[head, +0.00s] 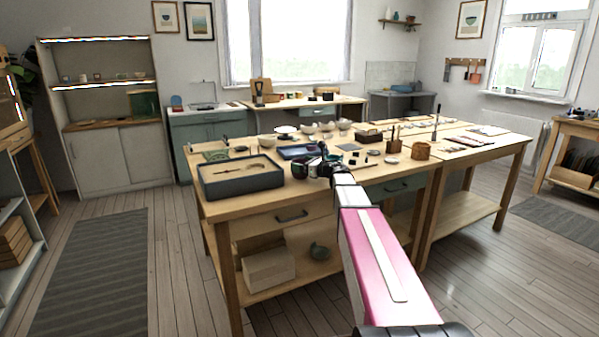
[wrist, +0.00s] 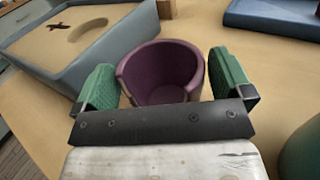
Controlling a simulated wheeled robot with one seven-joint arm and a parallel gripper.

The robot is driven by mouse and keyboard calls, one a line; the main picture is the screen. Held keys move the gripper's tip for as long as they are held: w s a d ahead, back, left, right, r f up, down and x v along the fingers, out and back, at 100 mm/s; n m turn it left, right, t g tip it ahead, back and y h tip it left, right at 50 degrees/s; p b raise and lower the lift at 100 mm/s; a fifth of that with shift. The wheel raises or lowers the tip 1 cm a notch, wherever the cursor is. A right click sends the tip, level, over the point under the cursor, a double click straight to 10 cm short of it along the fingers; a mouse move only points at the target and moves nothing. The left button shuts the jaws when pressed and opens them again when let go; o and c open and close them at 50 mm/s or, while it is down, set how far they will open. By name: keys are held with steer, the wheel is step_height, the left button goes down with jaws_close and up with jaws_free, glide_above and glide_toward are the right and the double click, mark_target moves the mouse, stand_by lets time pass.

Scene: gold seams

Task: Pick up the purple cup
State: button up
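The purple cup (wrist: 163,72) stands upright on the wooden table in the wrist view, its hollow inside facing me. My gripper (wrist: 165,88) is open, with one green finger pad on the left of the cup and one on the right. The cup sits between and slightly beyond the pads. The gaps look small, and I cannot tell whether either pad touches it. The cup's lower front is hidden behind the dark bar of my gripper. In the head view my gripper (head: 322,163) is low over the near table edge, and the cup is hard to make out there.
A grey tray (head: 243,187) with a pale bed stands left of my gripper; its wall is close in the wrist view (wrist: 112,42). A blue tray (head: 297,153) lies beyond. A green rounded object (wrist: 303,152) is close at the right. Bowls and small items occupy the table behind.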

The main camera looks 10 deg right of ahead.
steer(key=c, duration=0.5)
steer(key=shift+o, duration=0.2)
steer(key=shift+r, duration=0.15)
